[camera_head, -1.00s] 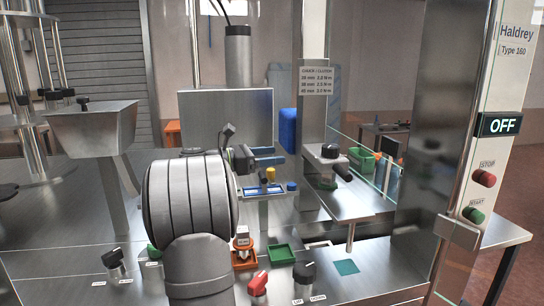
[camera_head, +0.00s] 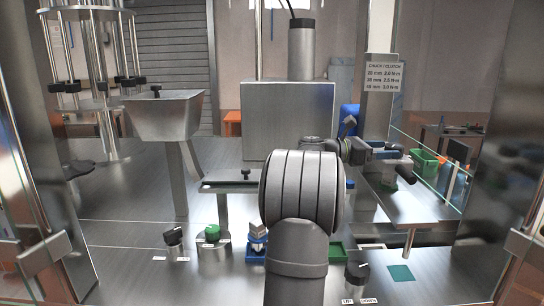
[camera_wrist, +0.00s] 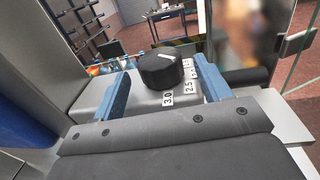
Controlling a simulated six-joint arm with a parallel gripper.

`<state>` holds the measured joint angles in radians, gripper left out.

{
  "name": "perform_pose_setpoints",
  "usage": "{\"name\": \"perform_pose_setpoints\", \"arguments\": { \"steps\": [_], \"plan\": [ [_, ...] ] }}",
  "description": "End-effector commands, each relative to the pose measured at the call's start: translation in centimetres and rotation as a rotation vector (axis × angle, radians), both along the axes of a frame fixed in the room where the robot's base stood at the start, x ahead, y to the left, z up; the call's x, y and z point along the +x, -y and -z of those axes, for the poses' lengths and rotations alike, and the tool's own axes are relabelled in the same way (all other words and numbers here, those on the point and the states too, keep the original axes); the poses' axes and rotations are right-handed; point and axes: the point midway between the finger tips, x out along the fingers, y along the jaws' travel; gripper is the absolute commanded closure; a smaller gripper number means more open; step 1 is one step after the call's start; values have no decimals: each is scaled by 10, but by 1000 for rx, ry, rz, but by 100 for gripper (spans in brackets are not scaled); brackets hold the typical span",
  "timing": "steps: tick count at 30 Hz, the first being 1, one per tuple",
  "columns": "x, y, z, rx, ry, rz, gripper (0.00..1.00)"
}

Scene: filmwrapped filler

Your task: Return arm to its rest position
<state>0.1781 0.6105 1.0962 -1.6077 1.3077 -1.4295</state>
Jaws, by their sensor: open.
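My gripper (camera_head: 392,154) is at the right of centre in the head view, reached out over the metal block with the clutch dial. In the wrist view its two blue fingers (camera_wrist: 163,84) are apart with nothing gripped. A black dial knob (camera_wrist: 161,69) with a white pointer line shows between and just beyond them. Number labels (camera_wrist: 168,99), including 3.0 and 2.5, sit beside the knob. Whether a finger touches the knob cannot be told. My arm hides part of the bench in the head view.
A steel hopper (camera_head: 163,117) stands at left, a grey box (camera_head: 287,120) behind the arm. Clear panels edge the right side.

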Motion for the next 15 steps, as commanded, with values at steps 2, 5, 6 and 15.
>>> {"name": "perform_pose_setpoints", "arguments": {
  "steps": [2,5,6,15],
  "plan": [
    [0,11,1,0,0,3,30],
    [2,18,0,0,0,1,30],
    [2,20,0,0,0,0,30],
    [2,22,0,0,0,0,30]
  ]
}}
